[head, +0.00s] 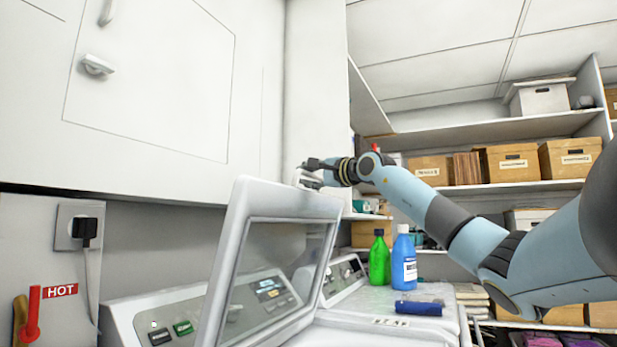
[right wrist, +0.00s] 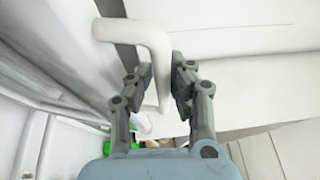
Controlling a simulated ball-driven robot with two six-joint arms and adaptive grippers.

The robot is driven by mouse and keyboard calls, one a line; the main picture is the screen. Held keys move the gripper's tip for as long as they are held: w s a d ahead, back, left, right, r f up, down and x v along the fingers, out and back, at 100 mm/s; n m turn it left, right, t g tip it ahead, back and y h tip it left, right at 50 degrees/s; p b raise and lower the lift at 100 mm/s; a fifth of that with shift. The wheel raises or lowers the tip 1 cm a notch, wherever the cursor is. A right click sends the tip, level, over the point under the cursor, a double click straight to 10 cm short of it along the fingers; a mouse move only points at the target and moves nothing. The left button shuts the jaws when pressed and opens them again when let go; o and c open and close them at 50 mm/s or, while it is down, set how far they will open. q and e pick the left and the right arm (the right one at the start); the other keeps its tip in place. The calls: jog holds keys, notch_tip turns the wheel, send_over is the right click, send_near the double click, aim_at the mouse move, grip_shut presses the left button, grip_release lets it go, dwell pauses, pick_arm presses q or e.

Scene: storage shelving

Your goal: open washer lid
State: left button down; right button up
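The washer lid (head: 230,240), a light grey frame with a glass pane, stands raised and steeply tilted above the washer (head: 150,318) in the head view. A white bent handle (right wrist: 150,35) shows in the right wrist view; in the head view it is small at the lid's upper right corner. My right gripper (head: 312,170) is at that corner. In the right wrist view, my right gripper (right wrist: 163,80) has one finger on each side of the handle bar, closed closely around it. The washer's opening is mostly hidden behind the lid. My left gripper is out of view.
A green bottle (head: 379,260), a blue bottle (head: 404,260) and a dark blue roll (head: 419,308) are on the neighbouring machine's top (head: 380,296). White wall cabinets (head: 150,90) hang above the lid. Shelves with boxes (head: 507,163) stand behind my right arm.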

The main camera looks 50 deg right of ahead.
jog(key=shift+o, duration=0.2)
jog(key=shift+r, duration=0.25)
notch_tip(320, 180, up, 10)
jog(key=shift+f, duration=0.25)
dwell(0.5)
